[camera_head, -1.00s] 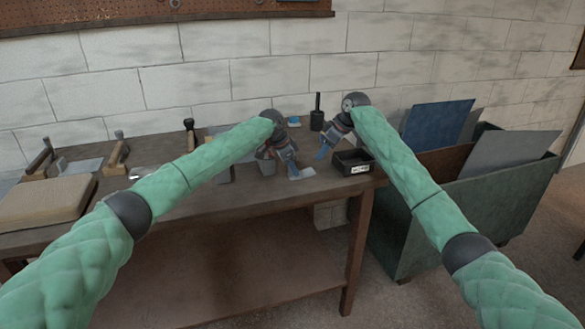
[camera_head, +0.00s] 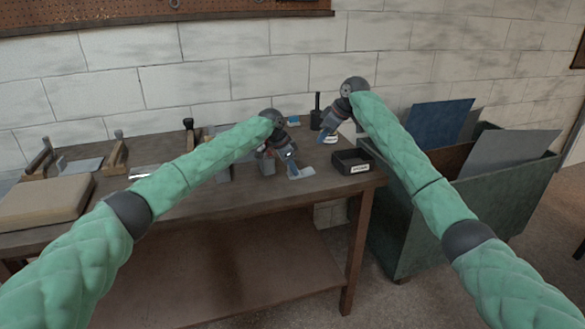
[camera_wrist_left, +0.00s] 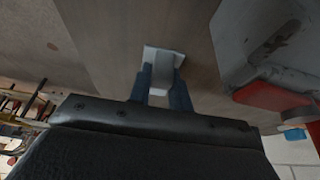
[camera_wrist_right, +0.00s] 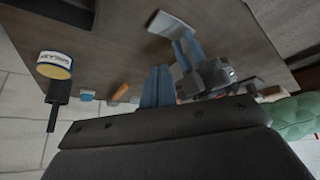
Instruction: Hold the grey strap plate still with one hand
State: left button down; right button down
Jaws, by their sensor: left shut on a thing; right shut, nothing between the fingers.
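The grey strap plate (camera_head: 304,172) is a small pale, bent piece at the right part of the bench top. My left gripper (camera_head: 293,171) is shut on it, its blue fingers on either side. The left wrist view shows the plate (camera_wrist_left: 160,58) between the fingertips, part of it projecting beyond them. In the right wrist view the plate (camera_wrist_right: 170,27) shows at the left fingers' tips. My right gripper (camera_head: 322,137) is shut and empty, above the bench behind and to the right of the plate. Its blue fingers (camera_wrist_right: 157,80) are together and apart from the plate.
A black open bin (camera_head: 352,163) with a label stands right of the plate, near the bench's right end. A round labelled tin (camera_wrist_right: 55,66) and a dark upright tool (camera_head: 317,112) are at the back.

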notch_tip(320, 180, up, 4)
jog(key=a, duration=0.3)
jog(key=m+g+h, duration=0.1)
jog(key=m+h, duration=0.1)
jog(key=h, duration=0.2)
send_over(311, 170)
jog(key=s+d+x, duration=0.1)
jog(key=x, duration=0.6)
jog(key=shift+s+f+m+g, duration=0.2)
jog(key=shift+f+m+g, duration=0.1)
jog(key=shift+m, duration=0.3)
jog(key=shift+f, duration=3.25)
jog(key=shift+f, duration=0.6)
pick_arm(q)
jog(key=shift+r, duration=0.1)
pick_arm(e)
jog(key=shift+f, duration=0.6)
